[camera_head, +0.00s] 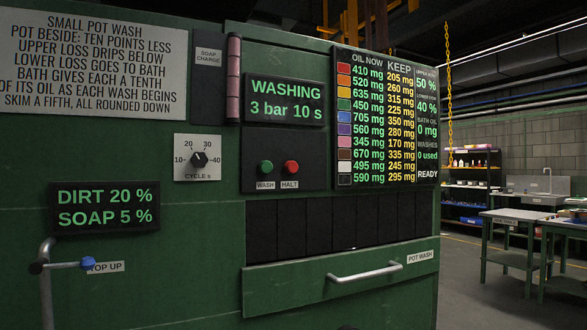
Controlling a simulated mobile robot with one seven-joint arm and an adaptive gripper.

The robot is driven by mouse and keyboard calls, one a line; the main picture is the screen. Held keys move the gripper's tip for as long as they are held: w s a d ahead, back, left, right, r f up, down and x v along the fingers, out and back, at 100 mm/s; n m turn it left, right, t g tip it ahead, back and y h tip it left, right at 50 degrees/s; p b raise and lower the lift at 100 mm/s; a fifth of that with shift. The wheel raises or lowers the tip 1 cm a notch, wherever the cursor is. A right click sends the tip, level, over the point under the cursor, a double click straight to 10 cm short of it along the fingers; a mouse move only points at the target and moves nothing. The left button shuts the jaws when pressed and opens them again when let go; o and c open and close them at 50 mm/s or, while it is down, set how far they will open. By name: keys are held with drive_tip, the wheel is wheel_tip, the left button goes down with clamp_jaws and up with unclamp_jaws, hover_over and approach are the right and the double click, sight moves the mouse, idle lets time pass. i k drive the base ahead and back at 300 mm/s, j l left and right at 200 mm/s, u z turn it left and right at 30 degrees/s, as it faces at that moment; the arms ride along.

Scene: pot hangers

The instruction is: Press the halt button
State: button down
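The halt button (291,167) is a round red button on a black panel (258,143) at the middle of the green machine's front. A label reading HALT (290,184) sits just below it. A green button (265,167) labelled WASH is close to its left. Nothing covers the red button. I cannot tell from this view whether it is pressed in. The display (284,100) above the buttons reads WASHING, 3 bar 10 s. My gripper is not in view.
A cycle dial (198,160) is left of the buttons. A dirt and soap display (105,206) and a blue-ended lever (88,263) are lower left. A drawer handle (364,272) sticks out below. A numbers board (387,118) is right. Tables (515,216) stand far right.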

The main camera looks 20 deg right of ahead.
sight(291, 167)
drive_tip(key=i+l+u, duration=0.1)
drive_tip(key=l+u, duration=0.2)
drive_tip(key=l, duration=0.85)
drive_tip(key=l+u, duration=0.3)
drive_tip(key=l, duration=0.85)
drive_tip(key=k, duration=0.05)
